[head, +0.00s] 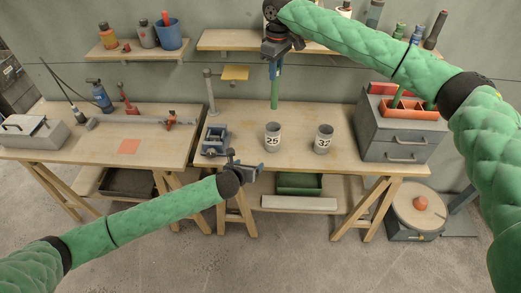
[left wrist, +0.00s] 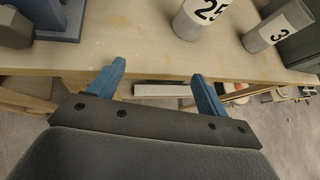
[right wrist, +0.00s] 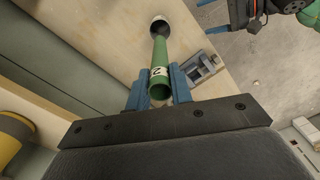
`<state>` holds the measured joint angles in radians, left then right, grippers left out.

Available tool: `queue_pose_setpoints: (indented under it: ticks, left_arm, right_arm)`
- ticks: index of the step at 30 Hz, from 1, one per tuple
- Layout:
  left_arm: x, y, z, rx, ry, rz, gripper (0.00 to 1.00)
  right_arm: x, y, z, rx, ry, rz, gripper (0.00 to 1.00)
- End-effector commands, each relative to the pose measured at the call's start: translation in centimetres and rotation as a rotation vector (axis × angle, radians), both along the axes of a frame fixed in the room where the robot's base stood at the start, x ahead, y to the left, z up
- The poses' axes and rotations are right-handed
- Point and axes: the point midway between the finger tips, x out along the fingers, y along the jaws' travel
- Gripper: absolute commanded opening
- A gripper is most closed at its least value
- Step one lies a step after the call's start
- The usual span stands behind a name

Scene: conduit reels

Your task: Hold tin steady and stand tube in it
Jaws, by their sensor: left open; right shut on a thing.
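A grey tin marked 25 (head: 273,138) stands upright on the right workbench, and a similar tin marked 32 (head: 324,140) stands to its right. Both show in the left wrist view, tin 25 (left wrist: 190,24) and tin 32 (left wrist: 262,38). My right gripper (head: 276,58) is shut on a green tube (head: 274,92), held upright with its lower end above tin 25, apart from it. In the right wrist view the tube (right wrist: 159,58) has a white label and lines up with a tin's dark opening (right wrist: 160,25). My left gripper (head: 250,170) is open and empty at the bench's front edge, short of tin 25.
A blue-grey vise (head: 214,140) stands left of tin 25. A grey drawer cabinet (head: 395,135) with an orange tray (head: 405,112) stands on the right. Shelves with cans hang behind. The bench top around the tins is clear.

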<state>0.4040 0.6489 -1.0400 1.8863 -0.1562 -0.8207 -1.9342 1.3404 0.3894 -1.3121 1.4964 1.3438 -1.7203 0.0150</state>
Motion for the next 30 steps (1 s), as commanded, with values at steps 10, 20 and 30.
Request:
queue_pose_setpoints:
  ticks: [10, 20, 30]
  left_arm:
    - [3.4, -4.2, 4.8, 0.082, -0.186, -0.142, 0.77]
    - [5.9, -5.5, 4.1, 0.087, -0.201, -0.153, 0.77]
    - [10.5, -7.3, 2.0, 0.087, -0.2, -0.151, 0.77]
  right_arm:
    - [0.0, 0.0, 0.0, 0.0, 0.0, 0.0, 0.05]
    - [0.0, 0.0, 0.0, 0.0, 0.0, 0.0, 0.05]
    - [0.0, 0.0, 0.0, 0.0, 0.0, 0.0, 0.05]
